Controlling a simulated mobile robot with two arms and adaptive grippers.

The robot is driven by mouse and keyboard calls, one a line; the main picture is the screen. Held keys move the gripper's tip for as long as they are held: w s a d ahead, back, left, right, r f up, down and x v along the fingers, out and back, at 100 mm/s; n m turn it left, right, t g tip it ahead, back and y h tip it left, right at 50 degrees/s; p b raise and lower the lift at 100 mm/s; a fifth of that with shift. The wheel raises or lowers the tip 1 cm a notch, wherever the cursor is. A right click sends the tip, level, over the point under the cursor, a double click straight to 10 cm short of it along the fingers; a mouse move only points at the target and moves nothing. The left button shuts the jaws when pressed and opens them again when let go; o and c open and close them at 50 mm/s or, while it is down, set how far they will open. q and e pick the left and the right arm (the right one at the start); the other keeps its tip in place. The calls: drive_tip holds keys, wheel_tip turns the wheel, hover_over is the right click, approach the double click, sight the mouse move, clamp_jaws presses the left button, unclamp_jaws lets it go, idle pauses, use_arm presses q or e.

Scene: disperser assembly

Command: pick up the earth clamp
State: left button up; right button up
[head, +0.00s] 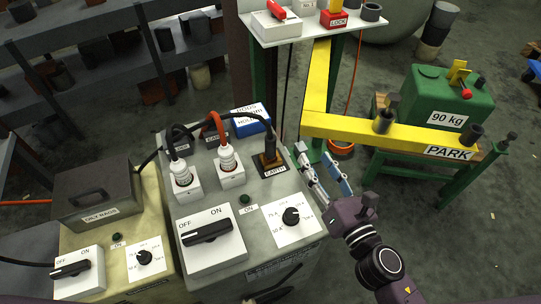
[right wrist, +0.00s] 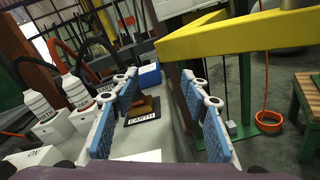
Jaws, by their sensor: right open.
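The earth clamp (head: 270,146) is a dark handle with a brown, copper-coloured lower part. It stands on a black plate labelled EARTH (head: 273,171) on top of the grey machine, with a black cable arching from its top. My right gripper (head: 318,168) is open and empty, just right of the clamp and apart from it. In the right wrist view, the clamp's brown part (right wrist: 145,106) shows between the spread blue-padded fingers (right wrist: 160,105), farther off and nearer the left finger; its upper part is partly hidden by that finger. My left gripper is not in view.
Two white plugs (head: 181,172) with cables stand left of the clamp, and a blue box (head: 252,118) lies behind it. A yellow beam (head: 400,133) labelled PARK runs right of the machine. Switch panels (head: 212,238) fill the machine's front.

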sight(274, 145)
drive_tip(key=a+n+y, duration=0.1)
drive_tip(key=n, duration=0.1)
drive_tip(key=s+a+n+g+y, duration=0.1)
drive_tip(key=a+n, duration=0.1)
drive_tip(key=s+a+f+n+y, duration=0.1)
drive_tip(key=n, duration=0.1)
drive_tip(key=shift+a+f+n+g, duration=0.1)
drive_tip(key=shift+a+n+g, duration=0.2)
drive_tip(key=shift+a+g, duration=0.1)
drive_tip(key=shift+w+a+y+p, duration=0.2)
drive_tip(key=shift+w+y+p, duration=0.05)
drive_tip(key=shift+y+p, duration=0.05)
drive_tip(key=p+x, duration=0.1)
drive_tip(key=x, duration=0.4)
drive_tip(key=shift+w+a+p, duration=0.1)
drive_tip(key=shift+w+p, duration=0.05)
drive_tip(key=shift+p, duration=0.2)
drive_tip(key=shift+p+x, duration=0.8)
drive_tip(key=shift+x, duration=2.2)
drive_tip(key=shift+c, duration=0.7)
clamp_jaws()
drive_tip(key=shift+r, duration=0.25)
